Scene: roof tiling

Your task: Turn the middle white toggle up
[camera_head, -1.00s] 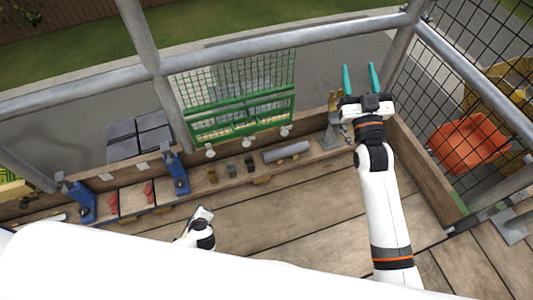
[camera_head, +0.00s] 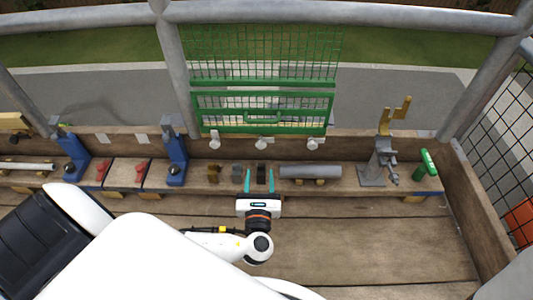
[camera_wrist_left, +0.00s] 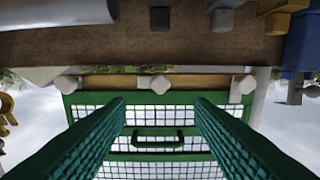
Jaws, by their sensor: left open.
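Three white toggles sit in a row at the foot of the green mesh panel (camera_head: 262,112), behind the wooden ledge. The middle white toggle (camera_head: 262,143) is between the left white toggle (camera_head: 215,143) and the right white toggle (camera_head: 312,143). My left gripper (camera_head: 259,173) is open and empty, its teal fingers pointing at the middle toggle, apart from it. In the left wrist view the middle toggle (camera_wrist_left: 160,84) shows centred ahead, between and beyond the fingertips (camera_wrist_left: 160,101). I cannot tell whether it is up or down. My right gripper is not in view.
Small dark blocks (camera_head: 237,173) and a grey cylinder (camera_head: 311,172) lie on the ledge near my left gripper. Blue clamps (camera_head: 176,160) stand left; a grey stand (camera_head: 376,165) and green-handled item (camera_head: 428,162) are right. Scaffold rails (camera_head: 350,14) cross above.

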